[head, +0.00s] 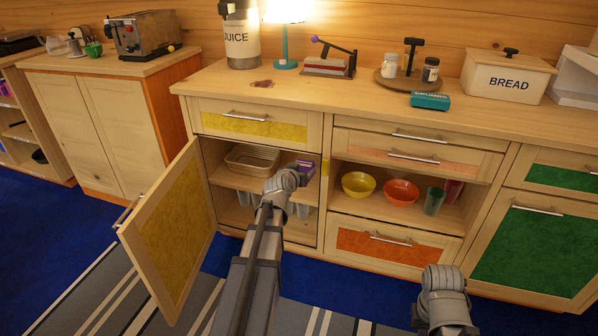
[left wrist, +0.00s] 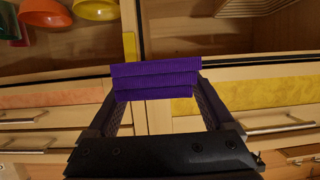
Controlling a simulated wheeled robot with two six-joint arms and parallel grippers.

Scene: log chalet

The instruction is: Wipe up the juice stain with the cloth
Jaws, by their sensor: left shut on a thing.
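The juice stain is a small dark reddish-brown patch (head: 262,84) on the wooden counter, in front of the juice dispenser (head: 240,45). My left gripper (head: 302,172) is in front of the open cupboard, below the counter top and to the right of the stain. It is shut on a folded purple cloth (head: 306,163). The left wrist view shows the ribbed purple cloth (left wrist: 155,83) held between both fingers (left wrist: 157,100). The stain cannot be made out in that view. Of my right arm only the wrist part shows at the lower right; its gripper is not seen.
The cupboard door (head: 170,235) stands open to the left, with a basket (head: 252,160) inside. A teal lamp (head: 285,45) stands right of the stain. A yellow bowl (head: 358,185) and an orange bowl (head: 400,192) sit on the open shelf. The counter front near the stain is clear.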

